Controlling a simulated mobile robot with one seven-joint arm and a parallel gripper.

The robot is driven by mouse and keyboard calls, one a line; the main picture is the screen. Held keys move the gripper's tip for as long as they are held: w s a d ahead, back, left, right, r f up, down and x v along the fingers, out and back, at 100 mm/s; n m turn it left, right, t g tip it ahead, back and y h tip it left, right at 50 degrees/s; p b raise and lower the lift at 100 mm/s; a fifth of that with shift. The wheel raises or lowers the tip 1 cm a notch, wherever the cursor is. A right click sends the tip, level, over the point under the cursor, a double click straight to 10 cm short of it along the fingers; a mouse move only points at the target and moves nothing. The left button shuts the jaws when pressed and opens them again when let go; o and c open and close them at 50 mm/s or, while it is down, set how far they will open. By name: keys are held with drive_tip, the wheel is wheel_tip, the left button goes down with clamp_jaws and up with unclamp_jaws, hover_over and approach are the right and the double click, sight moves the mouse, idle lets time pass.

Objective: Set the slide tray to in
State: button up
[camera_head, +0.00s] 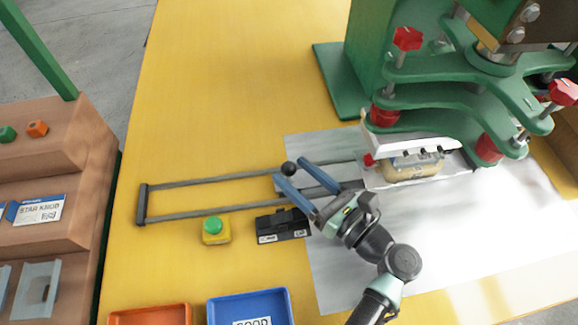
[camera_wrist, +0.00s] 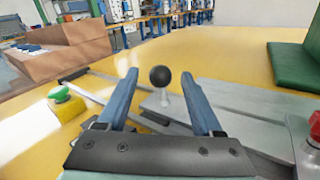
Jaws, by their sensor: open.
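The slide tray's black ball knob (camera_head: 288,168) stands on a short pale post at the tray's left end. In the wrist view the knob (camera_wrist: 161,76) sits between the fingertips, with a visible gap on each side. My gripper (camera_head: 290,169) is open, its blue fingers on either side of the knob. The grey tray plate (camera_wrist: 245,105) stretches right from the knob. The dark rails (camera_head: 205,181) run left to an end bar and are bare there. At the right, a tan part (camera_head: 412,167) sits under the press's white head (camera_head: 415,143). My arm hides part of the tray.
The green press (camera_head: 470,75) with red knobs stands at the back right. A green button on a yellow box (camera_head: 215,231) and a black box (camera_head: 282,226) lie in front of the rails. Orange (camera_head: 150,313) and blue (camera_head: 250,305) bins are at the front edge.

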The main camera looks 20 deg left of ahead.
drive_tip(key=shift+x, duration=1.25)
clamp_jaws()
idle(0.5)
